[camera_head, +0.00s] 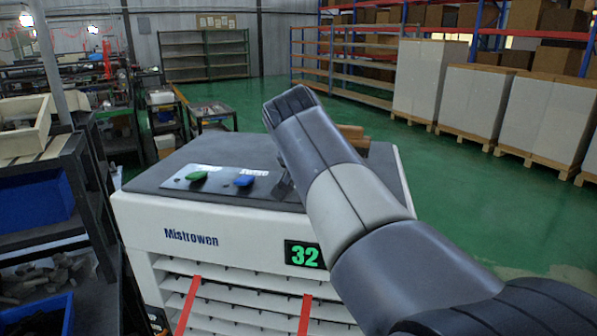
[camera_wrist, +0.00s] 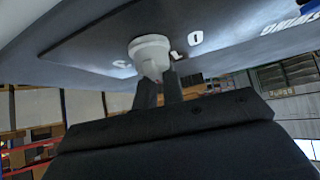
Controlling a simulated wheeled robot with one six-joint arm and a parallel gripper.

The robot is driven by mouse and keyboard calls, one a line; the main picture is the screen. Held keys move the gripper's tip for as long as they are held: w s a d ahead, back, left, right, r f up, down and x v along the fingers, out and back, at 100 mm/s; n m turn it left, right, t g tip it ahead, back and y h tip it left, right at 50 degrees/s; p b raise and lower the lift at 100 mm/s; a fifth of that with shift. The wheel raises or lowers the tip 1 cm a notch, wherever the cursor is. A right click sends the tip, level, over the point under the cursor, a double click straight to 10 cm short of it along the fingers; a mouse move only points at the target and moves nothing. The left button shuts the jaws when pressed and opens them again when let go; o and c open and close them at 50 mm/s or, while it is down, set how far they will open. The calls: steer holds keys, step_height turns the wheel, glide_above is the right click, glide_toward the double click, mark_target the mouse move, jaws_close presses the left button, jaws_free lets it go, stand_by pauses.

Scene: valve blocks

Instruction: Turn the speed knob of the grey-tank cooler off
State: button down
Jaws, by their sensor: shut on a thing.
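The cooler (camera_head: 220,215) is a white cabinet with a dark top, the name Mistrowen and a green 32 on its front display. A green knob (camera_head: 197,177) and a blue knob (camera_head: 244,181) sit on its top panel. In the wrist view a pale knob (camera_wrist: 150,47) stands on a dark panel (camera_wrist: 95,47) with white letters beside it. My gripper (camera_wrist: 159,84) is shut on this pale knob, its dark fingers at the knob's narrow end. In the head view my arm hides the pale knob and most of the gripper. I cannot make out a grey tank.
Red ribbons (camera_head: 187,305) hang over the cooler's front slats. Dark shelving with bins (camera_head: 35,205) stands close on the left. White stacks on pallets (camera_head: 485,105) stand at the back right.

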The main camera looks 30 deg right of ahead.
steer(key=m+g, duration=0.1)
steer(key=m, duration=0.1)
steer(key=m+g+h, duration=0.1)
steer(key=m+g, duration=0.1)
steer(key=m+g+h, duration=0.1)
steer(key=m+g, duration=0.1)
steer(key=shift+s+f+m, duration=0.3)
steer(key=shift+s+f, duration=0.1)
steer(key=m+g+p, duration=0.1)
steer(key=m+g, duration=0.1)
steer(key=m+g+p, duration=0.1)
steer(key=m+g, duration=0.1)
steer(key=m, duration=0.1)
steer(key=shift+s, duration=0.4)
steer(key=shift+m, duration=0.3)
steer(key=c, duration=1.6)
jaws_free()
steer(key=shift+s+d, duration=0.1)
steer(key=shift+s, duration=0.05)
steer(key=shift+c, duration=0.2)
steer(key=shift+o, duration=0.6)
steer(key=shift+r, duration=0.15)
steer(key=shift+r, duration=0.15)
